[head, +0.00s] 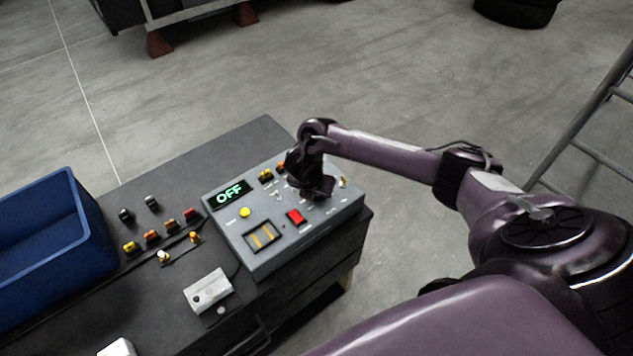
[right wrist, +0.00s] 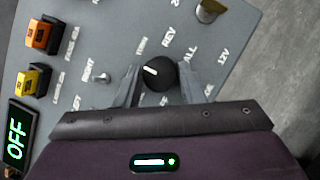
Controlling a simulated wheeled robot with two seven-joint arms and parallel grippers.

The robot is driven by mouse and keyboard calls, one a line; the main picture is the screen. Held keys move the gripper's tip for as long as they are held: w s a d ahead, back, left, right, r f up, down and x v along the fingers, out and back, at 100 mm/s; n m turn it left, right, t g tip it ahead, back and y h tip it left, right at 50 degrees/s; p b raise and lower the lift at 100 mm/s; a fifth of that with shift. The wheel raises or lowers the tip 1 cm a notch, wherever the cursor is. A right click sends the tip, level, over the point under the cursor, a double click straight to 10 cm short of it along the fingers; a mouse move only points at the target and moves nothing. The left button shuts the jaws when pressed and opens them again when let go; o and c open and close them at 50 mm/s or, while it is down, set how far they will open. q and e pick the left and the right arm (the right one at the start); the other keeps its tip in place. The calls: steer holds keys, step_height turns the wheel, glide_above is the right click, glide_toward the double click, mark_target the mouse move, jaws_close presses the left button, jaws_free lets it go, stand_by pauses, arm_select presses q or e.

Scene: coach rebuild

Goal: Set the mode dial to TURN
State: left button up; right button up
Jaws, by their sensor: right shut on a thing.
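The grey control panel (head: 275,240) stands on the dark bench, and its green display (head: 229,194) reads OFF. The mode dial (right wrist: 158,74) is a round black knob with a white pointer mark, seen in the right wrist view. The mark points left and slightly up in that view; the TURN label is just above and left of the knob, with REV above it and ALL to the right. My right gripper (right wrist: 160,82) is shut on the dial, one finger on each side. In the head view my right gripper (head: 316,190) covers the dial. My left gripper is out of view.
An orange switch (right wrist: 41,36), a yellow switch (right wrist: 34,80) and small toggles sit near the dial. A blue bin (head: 75,215) and several loose parts are at left.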

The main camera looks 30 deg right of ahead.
steer(key=shift+w+r+m+g+p, duration=0.2)
steer(key=shift+m+g+p, duration=0.1)
steer(key=shift+m, duration=0.5)
steer(key=shift+f+m+g+h, duration=0.1)
steer(key=shift+m+g+h, duration=0.35)
steer(key=shift+m, duration=0.95)
steer(key=o, duration=1)
